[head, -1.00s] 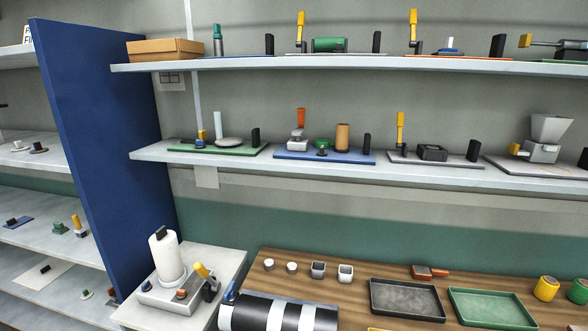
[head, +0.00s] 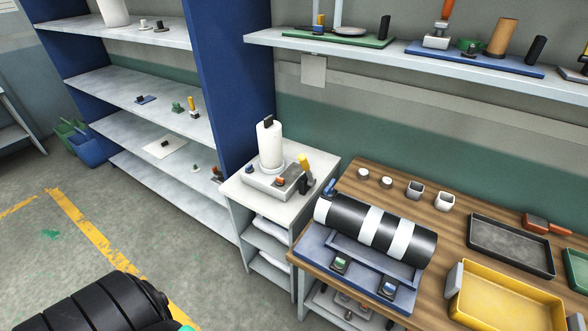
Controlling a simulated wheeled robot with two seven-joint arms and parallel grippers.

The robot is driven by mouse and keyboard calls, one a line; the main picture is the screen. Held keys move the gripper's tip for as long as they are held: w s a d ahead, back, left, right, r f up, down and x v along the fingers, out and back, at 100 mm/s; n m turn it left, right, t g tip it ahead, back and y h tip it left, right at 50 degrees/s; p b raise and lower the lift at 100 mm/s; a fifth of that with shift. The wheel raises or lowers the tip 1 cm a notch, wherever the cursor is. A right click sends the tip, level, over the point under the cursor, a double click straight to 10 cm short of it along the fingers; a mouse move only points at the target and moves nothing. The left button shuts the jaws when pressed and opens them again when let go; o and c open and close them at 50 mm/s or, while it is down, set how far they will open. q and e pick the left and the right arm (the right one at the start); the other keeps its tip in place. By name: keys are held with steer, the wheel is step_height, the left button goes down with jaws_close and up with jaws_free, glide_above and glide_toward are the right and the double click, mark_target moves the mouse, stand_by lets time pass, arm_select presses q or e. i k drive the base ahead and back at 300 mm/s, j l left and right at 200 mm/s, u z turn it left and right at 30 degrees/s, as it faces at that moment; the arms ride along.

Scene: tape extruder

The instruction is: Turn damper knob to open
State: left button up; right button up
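No part in view is clearly marked as the damper knob, and I cannot tell which one it is. A white device (head: 258,187) with an upright white cylinder (head: 270,146) stands on a small white cabinet. It carries a small blue knob (head: 249,168), a small orange part (head: 280,181) and a yellow-handled lever (head: 305,163). To its right, a black-and-white striped roller (head: 372,228) lies on a blue base (head: 316,244) with a blue lever at its left end. Two small controls, one green (head: 340,263) and one blue (head: 388,289), sit on its front. Neither of my grippers is in view.
The wooden table (head: 455,226) holds small cups, a dark tray (head: 512,242) and a yellow tray (head: 505,300). A blue panel (head: 233,90) divides the left shelves from the cabinet. Open floor (head: 150,230) lies front left. My black arm part shows at bottom left.

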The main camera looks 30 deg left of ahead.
mark_target(281, 181)
steer(key=j, duration=2.55)
steer(key=k+u, duration=0.05)
steer(key=k, duration=0.05)
